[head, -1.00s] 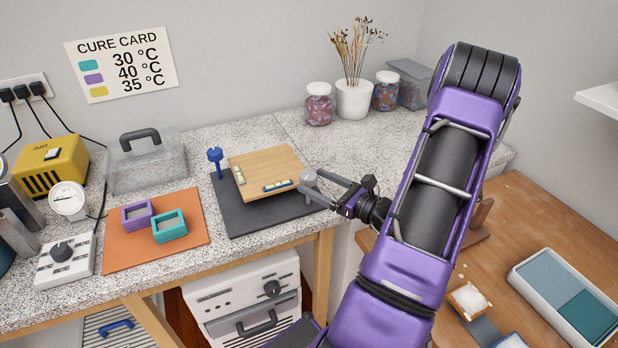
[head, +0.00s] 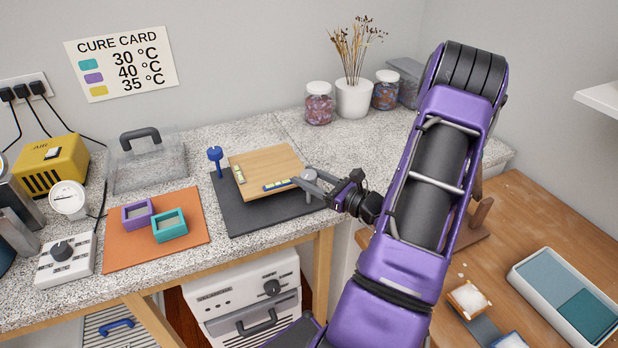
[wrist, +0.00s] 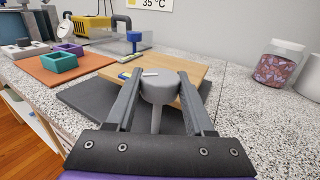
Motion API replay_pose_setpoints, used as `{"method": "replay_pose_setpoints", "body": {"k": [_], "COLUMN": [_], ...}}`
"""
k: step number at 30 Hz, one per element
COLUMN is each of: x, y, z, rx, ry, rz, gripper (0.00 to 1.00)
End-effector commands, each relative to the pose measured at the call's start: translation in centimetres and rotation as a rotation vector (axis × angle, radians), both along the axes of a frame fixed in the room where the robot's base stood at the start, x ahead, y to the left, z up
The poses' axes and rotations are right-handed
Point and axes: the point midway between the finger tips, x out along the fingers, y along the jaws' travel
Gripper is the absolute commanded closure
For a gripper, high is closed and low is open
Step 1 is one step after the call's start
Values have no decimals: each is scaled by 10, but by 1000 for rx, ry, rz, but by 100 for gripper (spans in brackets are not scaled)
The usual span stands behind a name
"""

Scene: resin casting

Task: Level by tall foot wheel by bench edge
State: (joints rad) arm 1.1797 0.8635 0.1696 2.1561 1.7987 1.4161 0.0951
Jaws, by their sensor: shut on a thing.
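A wooden board (head: 268,166) stands above a dark mat (head: 236,215), its surface looking slightly tilted. A grey round foot wheel (wrist: 159,86) on a stem is at the board's near right corner; it also shows in the head view (head: 307,175). My gripper (head: 313,183) is shut on this grey wheel, one finger on each side in the wrist view (wrist: 160,82). A taller blue foot wheel (head: 215,155) stands at the board's left. One spirit level (head: 239,174) lies along the left edge and another (head: 278,185) along the front edge; their bubbles are too small to read.
Left of the mat, an orange mat (head: 122,252) holds a purple frame (head: 137,224) and a teal frame (head: 169,236). A clear lidded box (head: 147,173) stands behind. Jars (head: 318,110) and a white vase (head: 353,101) stand at the back right. The bench's front edge is close.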

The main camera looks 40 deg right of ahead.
Motion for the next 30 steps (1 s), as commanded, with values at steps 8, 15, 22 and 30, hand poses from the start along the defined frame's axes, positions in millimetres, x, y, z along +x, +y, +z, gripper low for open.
{"method": "replay_pose_setpoints", "body": {"k": [8, 15, 22, 30], "x": [0, -1, -1, 0], "y": [0, 1, 3, 3], "z": [0, -1, -2, -1], "rx": [0, 4, 3, 2], "ry": [0, 2, 4, 4], "rz": [-22, -138, -315, -507], "gripper": [100, 100, 100, 100]}}
